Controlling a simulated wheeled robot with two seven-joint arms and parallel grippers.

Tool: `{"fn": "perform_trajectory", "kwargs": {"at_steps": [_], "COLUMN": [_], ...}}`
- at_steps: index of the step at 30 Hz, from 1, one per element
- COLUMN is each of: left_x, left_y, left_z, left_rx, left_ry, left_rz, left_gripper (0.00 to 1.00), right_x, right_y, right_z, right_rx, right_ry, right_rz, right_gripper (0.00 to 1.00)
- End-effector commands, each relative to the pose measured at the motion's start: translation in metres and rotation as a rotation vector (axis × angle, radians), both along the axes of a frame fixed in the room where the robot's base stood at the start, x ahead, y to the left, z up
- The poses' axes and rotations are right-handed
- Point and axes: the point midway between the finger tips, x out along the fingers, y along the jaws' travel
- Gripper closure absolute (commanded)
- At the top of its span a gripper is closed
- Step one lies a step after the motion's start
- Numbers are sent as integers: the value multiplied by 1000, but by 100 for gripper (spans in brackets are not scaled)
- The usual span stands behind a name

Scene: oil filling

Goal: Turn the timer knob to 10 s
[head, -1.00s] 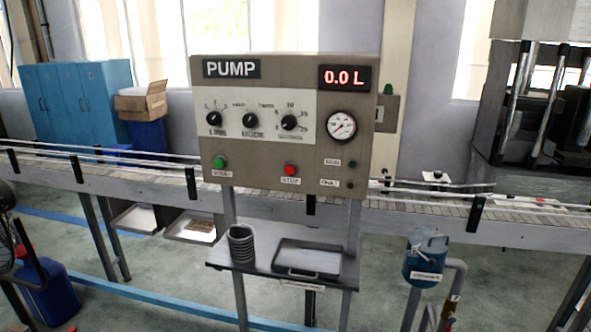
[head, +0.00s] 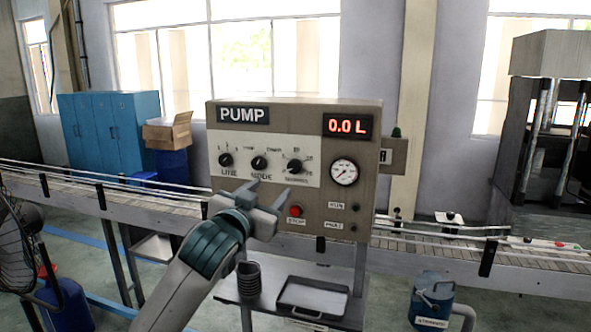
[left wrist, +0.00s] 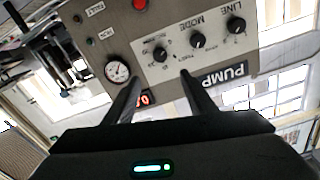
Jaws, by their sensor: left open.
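The grey pump panel (head: 225,115) stands in the middle of the head view. Its right-hand black knob (head: 294,166), on the white plate, looks like the timer knob; its caption is too blurred to read. My left gripper (head: 268,191) is open and empty in front of the panel, its fingertips a little below the knob row. In the left wrist view the panel appears upside down, with the timer knob (left wrist: 160,54) just beyond and between my two open fingertips (left wrist: 160,80), apart from them. Where its pointer aims I cannot tell. My right gripper is not in view.
The LINE knob (head: 225,160) and MODE knob (head: 259,163) sit left of it. A gauge (head: 344,171) is at right, under a display (head: 348,125) reading 0.0 L. A red button (head: 295,211) is below. A shelf with a tray (head: 312,296) is under the panel.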

Motion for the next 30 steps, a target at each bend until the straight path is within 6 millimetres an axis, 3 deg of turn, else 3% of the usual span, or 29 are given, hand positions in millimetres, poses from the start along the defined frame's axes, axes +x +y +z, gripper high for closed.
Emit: {"fn": "perform_trajectory", "kwargs": {"at_steps": [14,30], "left_x": [9,78], "left_y": [-3,-25], "left_z": [0,2], "left_rx": [0,0], "left_ry": [3,4], "left_rz": [1,0], "left_gripper": [49,49], "right_x": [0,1], "right_y": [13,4], "right_z": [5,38], "right_rx": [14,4], "right_ry": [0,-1], "right_rz": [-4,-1], "right_gripper": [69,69]}}
